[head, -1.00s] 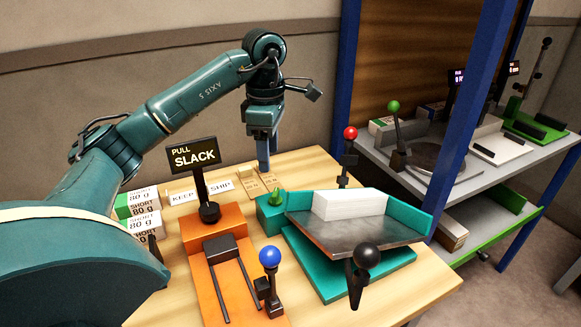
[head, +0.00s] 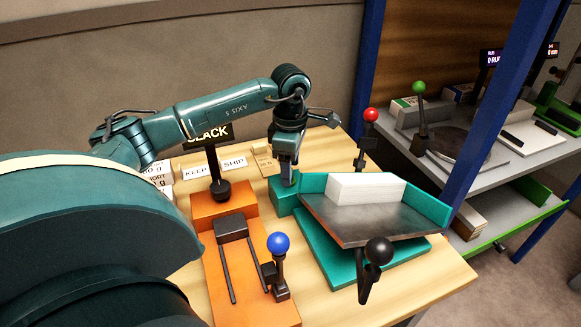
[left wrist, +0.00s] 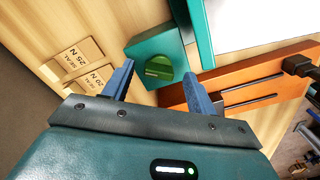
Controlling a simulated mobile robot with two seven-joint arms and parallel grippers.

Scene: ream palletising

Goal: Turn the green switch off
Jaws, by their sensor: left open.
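The green switch is a round green knob (left wrist: 158,68) on a teal box (left wrist: 150,45) in the left wrist view. In the head view the teal box (head: 282,204) stands at the left of the teal jogger tray (head: 345,225), and my gripper hides the knob. My left gripper (head: 288,181) points down right over the box. In the left wrist view its blue fingers (left wrist: 158,76) are apart, one on each side of the knob in the picture. Nothing is held between them. I cannot tell whether the fingers touch the knob.
A white ream (head: 366,188) lies in the tray. Levers with red (head: 371,115), black (head: 379,251) and blue (head: 278,243) balls stand around it. The orange device (head: 225,265) carries a SLACK sign (head: 209,135). KEEP (head: 196,171) and SHIP (head: 234,162) cards lie behind.

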